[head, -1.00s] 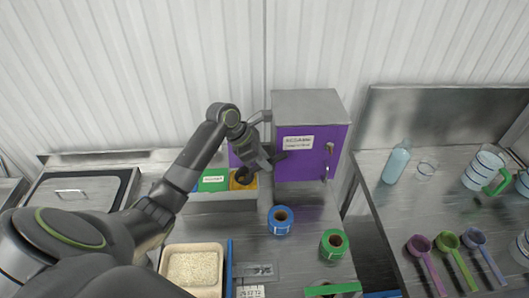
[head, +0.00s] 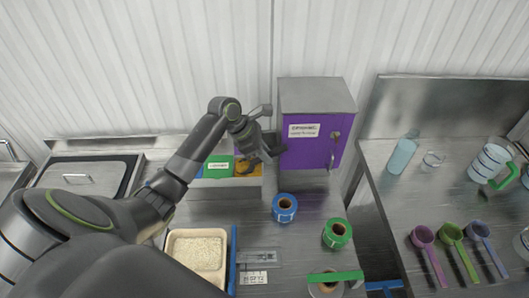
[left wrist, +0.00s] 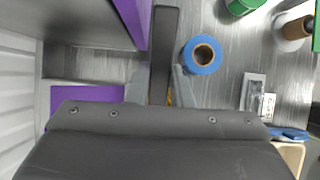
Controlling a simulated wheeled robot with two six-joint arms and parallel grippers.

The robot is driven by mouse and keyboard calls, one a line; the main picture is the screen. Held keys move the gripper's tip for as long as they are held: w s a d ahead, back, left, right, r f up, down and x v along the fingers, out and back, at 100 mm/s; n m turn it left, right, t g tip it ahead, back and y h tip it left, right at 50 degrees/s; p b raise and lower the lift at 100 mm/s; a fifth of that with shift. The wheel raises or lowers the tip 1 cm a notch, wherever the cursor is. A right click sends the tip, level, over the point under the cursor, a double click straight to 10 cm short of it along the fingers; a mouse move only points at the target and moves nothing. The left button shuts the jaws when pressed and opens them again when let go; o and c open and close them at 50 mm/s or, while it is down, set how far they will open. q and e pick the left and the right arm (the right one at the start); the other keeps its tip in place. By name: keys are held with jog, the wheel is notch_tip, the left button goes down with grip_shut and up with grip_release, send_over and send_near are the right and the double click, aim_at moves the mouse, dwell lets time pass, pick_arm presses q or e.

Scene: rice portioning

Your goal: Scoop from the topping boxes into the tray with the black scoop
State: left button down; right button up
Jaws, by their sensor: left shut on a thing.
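My left gripper (head: 262,150) is above the yellow topping box (head: 256,171), beside the purple cabinet. It is shut on the black scoop, whose dark handle (left wrist: 165,45) shows between the fingers in the left wrist view. The scoop's bowl is hard to make out against the dark gripper, and I cannot tell what it holds. The green topping box (head: 218,167) stands left of the yellow one; the arm partly hides the boxes on the left. The beige tray (head: 172,245) with pale rice lies at the front. My right gripper is out of view.
The purple cabinet (head: 312,150) stands close right of the gripper. A blue roll (head: 285,207) and a green roll (head: 337,233) stand on the counter. On the right table are several coloured scoops, a bottle (head: 403,152) and striped jugs (head: 488,162).

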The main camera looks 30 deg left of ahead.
pick_arm(q)
jog(key=shift+w+d, duration=0.3)
jog(key=shift+d, duration=0.2)
jog(key=shift+s+a, duration=0.4)
jog(key=shift+a, duration=0.25)
jog(key=shift+w+d+r+y, duration=0.15)
jog(key=shift+r+y, duration=0.15)
jog(key=shift+r, duration=0.4)
jog(key=shift+r+g+y, duration=0.4)
jog(key=shift+r, duration=2.65)
